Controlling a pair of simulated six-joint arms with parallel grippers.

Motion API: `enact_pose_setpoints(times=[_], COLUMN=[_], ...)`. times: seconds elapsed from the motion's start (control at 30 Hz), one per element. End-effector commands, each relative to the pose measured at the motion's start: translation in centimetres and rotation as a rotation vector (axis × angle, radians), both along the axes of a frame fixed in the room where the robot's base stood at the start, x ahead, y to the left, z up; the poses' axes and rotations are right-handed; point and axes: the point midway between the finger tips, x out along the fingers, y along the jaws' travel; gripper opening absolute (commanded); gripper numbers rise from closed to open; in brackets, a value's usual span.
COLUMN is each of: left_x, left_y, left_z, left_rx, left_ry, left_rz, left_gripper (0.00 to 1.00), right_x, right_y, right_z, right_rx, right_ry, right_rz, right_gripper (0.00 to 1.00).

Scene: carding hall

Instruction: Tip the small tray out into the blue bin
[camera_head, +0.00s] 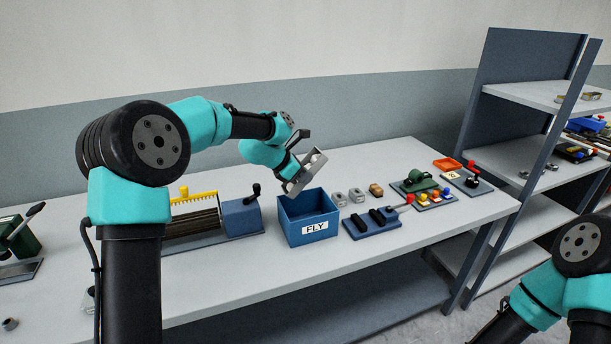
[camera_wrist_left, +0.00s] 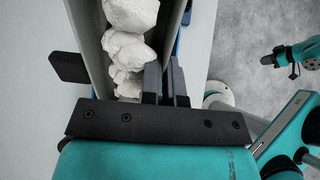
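The small grey metal tray (camera_head: 302,178) is tilted steeply in the air just above the blue bin. White fluffy lumps (camera_wrist_left: 130,45) lie along inside it in the left wrist view. My left gripper (camera_wrist_left: 166,82) is shut on one side wall of the tray. The blue bin (camera_head: 308,229), labelled FLY, stands upright on the table with its top open; its inside is largely hidden. Part of my right arm (camera_head: 580,250) shows at the lower right of the head view.
A carding device with a yellow comb (camera_head: 193,196) and a blue-grey box (camera_head: 241,218) stand left of the bin.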

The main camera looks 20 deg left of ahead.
Motion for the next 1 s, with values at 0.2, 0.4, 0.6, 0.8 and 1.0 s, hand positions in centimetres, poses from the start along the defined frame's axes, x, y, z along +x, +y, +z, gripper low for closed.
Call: enact_pose_setpoints(times=[0.2, 0.4, 0.6, 0.8, 1.0], left_x=[-0.1, -0.2, -0.3, -0.4, -0.4], left_y=[0.3, 0.4, 0.5, 0.7, 0.7], left_z=[-0.2, -0.4, -0.7, -0.9, -1.2], left_rx=[-0.085, -0.158, -0.233, -0.313, -0.402], left_ry=[-0.061, -0.115, -0.169, -0.228, -0.293], left_rz=[0.004, 0.004, 0.003, 0.003, 0.004], left_gripper=[0.0, 0.0, 0.0, 0.0, 0.0], right_x=[0.0, 0.0, 0.0, 0.0, 0.0], right_y=[0.0, 0.0, 0.0, 0.0, 0.0], right_z=[0.0, 0.0, 0.0, 0.0, 0.0], right_rx=[0.0, 0.0, 0.0, 0.0, 0.0], right_ry=[0.0, 0.0, 0.0, 0.0, 0.0], right_rz=[0.0, 0.0, 0.0, 0.0, 0.0], right_gripper=[0.0, 0.0, 0.0, 0.0, 0.0])
